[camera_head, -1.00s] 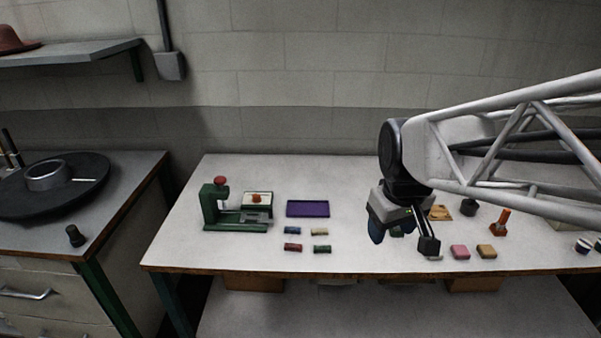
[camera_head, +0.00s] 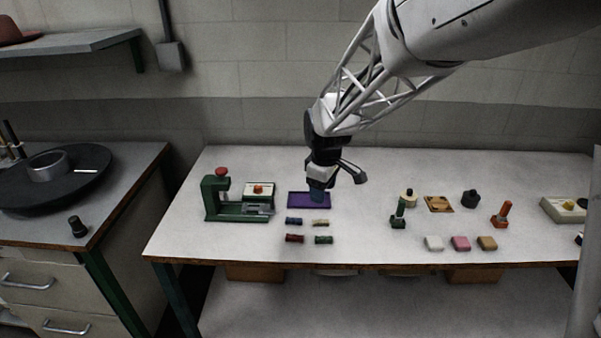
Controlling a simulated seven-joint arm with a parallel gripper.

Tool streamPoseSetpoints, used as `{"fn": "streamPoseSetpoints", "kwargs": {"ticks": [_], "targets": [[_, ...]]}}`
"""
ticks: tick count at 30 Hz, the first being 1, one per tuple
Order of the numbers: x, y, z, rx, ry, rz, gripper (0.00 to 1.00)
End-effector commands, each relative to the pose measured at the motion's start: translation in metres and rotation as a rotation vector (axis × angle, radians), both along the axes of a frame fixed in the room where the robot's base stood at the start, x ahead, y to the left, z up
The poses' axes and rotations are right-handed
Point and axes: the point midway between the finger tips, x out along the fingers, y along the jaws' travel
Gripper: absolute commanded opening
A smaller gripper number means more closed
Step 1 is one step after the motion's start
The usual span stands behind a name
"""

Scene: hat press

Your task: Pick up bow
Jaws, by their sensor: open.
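Several small rolled pieces that look like bows lie on the table in two short rows: a blue bow (camera_head: 294,221), a tan bow (camera_head: 321,222), a dark red bow (camera_head: 295,239) and a green bow (camera_head: 323,240). The task does not say which one. My gripper (camera_head: 338,186) is open and empty, with its fingers spread. It hangs over the right end of the purple tray (camera_head: 298,201), just behind the bows, and hides part of the tray. It appears clear of the bows.
A green press (camera_head: 222,205) with a red knob stands left of the tray. Right of the gripper are a green-handled stamp (camera_head: 398,215), an orange-handled stamp (camera_head: 502,214), and white, pink (camera_head: 460,243) and tan blocks. The table's front edge lies close in front of the bows.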

Motion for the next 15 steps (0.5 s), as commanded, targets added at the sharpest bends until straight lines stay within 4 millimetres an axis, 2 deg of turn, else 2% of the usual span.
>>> {"fn": "streamPoseSetpoints", "kwargs": {"ticks": [1,9,15], "targets": [[0.01,0.009,-0.011,-0.004,0.009,0.037,0.58],[0.055,0.05,-0.06,-0.015,0.036,0.233,0.58],[0.075,0.072,-0.089,-0.021,0.052,0.338,0.58]]}}
